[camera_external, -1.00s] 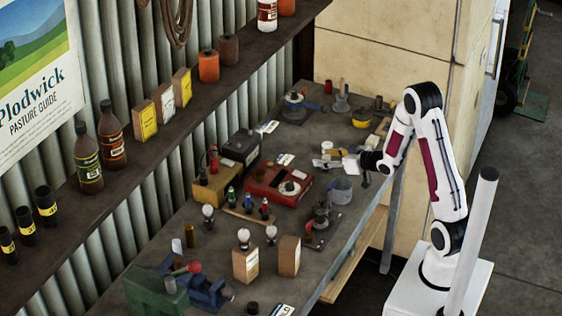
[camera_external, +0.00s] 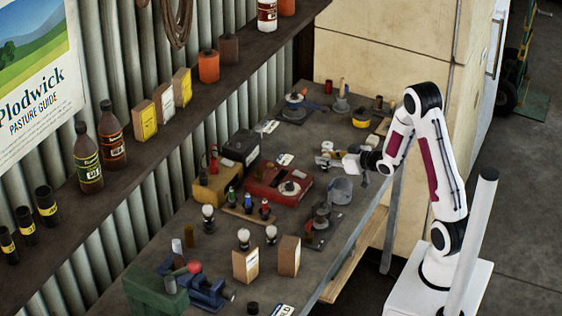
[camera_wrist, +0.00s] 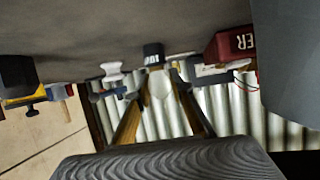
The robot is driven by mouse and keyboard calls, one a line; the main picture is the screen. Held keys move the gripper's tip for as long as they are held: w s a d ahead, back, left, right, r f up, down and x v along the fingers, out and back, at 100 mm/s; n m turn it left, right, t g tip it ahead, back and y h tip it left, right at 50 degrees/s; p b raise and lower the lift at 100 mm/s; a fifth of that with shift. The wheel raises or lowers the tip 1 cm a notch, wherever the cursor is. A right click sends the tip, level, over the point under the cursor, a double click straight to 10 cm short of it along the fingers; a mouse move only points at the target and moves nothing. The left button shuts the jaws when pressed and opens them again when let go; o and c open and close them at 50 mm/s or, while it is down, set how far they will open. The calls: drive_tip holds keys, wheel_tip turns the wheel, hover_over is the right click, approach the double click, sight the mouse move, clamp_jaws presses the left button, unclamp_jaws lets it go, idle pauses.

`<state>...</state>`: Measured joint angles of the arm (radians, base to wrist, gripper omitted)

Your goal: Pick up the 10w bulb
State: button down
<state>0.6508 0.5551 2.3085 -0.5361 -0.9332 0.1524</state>
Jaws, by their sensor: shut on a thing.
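The 10w bulb shows in the wrist view with a pale glass globe (camera_wrist: 159,86) and a dark base with white marking (camera_wrist: 153,54). My gripper (camera_wrist: 157,92) is shut on it, one finger on each side of the glass. The picture is upside down, with the bench top at the upper edge. The base points towards the bench; I cannot tell whether it touches. In the external view my gripper (camera_external: 332,160) is low over the right part of the bench, and the bulb is too small to make out there.
A red box (camera_external: 279,182) stands left of my gripper, with a grey cup (camera_external: 340,190) nearer the front. Several other white bulbs, one of them here (camera_external: 243,235), stand further forward. A yellow and black item (camera_external: 362,118) lies behind.

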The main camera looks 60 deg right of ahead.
sight(325, 154)
drive_tip(key=shift+r, duration=0.15)
drive_tip(key=shift+r, duration=4.85)
